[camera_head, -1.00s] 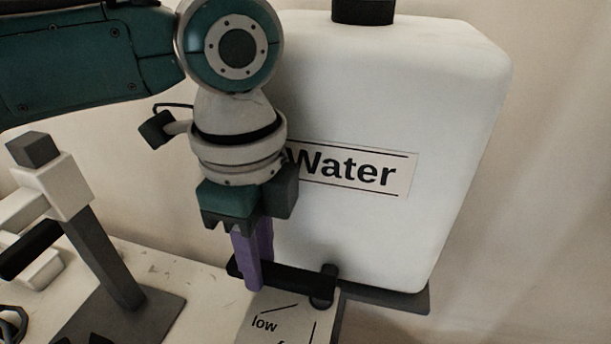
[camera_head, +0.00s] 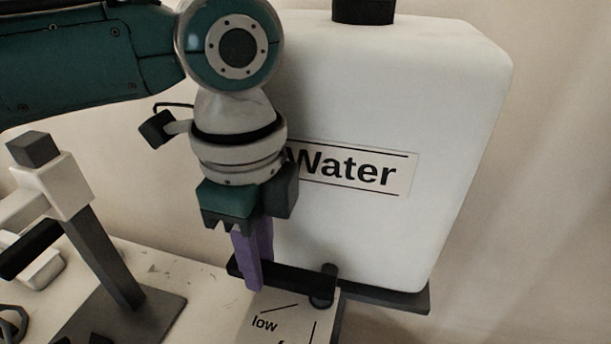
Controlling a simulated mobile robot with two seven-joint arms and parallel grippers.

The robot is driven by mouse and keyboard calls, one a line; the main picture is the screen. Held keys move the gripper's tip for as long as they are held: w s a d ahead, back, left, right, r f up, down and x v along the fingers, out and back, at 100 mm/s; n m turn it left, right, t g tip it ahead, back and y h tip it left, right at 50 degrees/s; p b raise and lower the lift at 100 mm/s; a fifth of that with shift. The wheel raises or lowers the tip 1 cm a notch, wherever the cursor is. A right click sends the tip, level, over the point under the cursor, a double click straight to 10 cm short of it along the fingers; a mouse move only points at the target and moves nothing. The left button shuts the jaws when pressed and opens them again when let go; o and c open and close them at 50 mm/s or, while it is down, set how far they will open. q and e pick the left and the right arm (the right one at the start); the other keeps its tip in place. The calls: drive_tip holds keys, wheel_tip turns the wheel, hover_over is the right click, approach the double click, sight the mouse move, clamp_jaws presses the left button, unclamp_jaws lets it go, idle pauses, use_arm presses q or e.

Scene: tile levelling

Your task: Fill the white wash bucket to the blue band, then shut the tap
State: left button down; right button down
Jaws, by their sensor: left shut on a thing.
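A large white water container (camera_head: 400,95) labelled "Water" stands on a dark stand at the right. A black tap lever (camera_head: 290,278) with a round dark pivot (camera_head: 324,287) sits at its lower front. My left gripper (camera_head: 252,282) comes down from above, its purple fingers shut on the left part of the tap lever. Most of the tap body and any spout are hidden behind the gripper and the lever. The white wash bucket and its blue band are not in view. My right gripper is not in view.
A plate marked "low" (camera_head: 265,323) lies just below the lever. A grey post on a flat base with a white block (camera_head: 62,185) stands at the left on the pale tabletop (camera_head: 165,268). The stand's dark edge (camera_head: 400,298) juts out under the container.

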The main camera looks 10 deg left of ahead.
use_arm(q)
drive_tip(key=shift+r, duration=0.1)
drive_tip(key=shift+s+r+n+p, duration=0.15)
drive_tip(key=shift+s+n+p, duration=0.2)
drive_tip(key=shift+p, duration=0.5)
drive_tip(key=s+n+p, duration=0.1)
drive_tip(key=n+p, duration=0.1)
drive_tip(key=p, duration=0.1)
drive_tip(key=s+d+n+p, duration=0.1)
drive_tip(key=n+p, duration=0.1)
drive_tip(key=s+n+p, duration=0.1)
drive_tip(key=n+p, duration=0.1)
drive_tip(key=p, duration=0.1)
drive_tip(key=shift+s+d+r+n+p, duration=0.1)
drive_tip(key=shift+s+d+n+p, duration=0.1)
drive_tip(key=shift+s+n+p, duration=0.15)
drive_tip(key=n+p, duration=0.1)
drive_tip(key=s+d+n+p, duration=0.1)
drive_tip(key=shift+n, duration=0.3)
drive_tip(key=shift+s+d+f+n+p, duration=0.3)
drive_tip(key=shift+n+p, duration=0.2)
drive_tip(key=shift+n, duration=0.2)
drive_tip(key=c, duration=0.7)
unclamp_jaws()
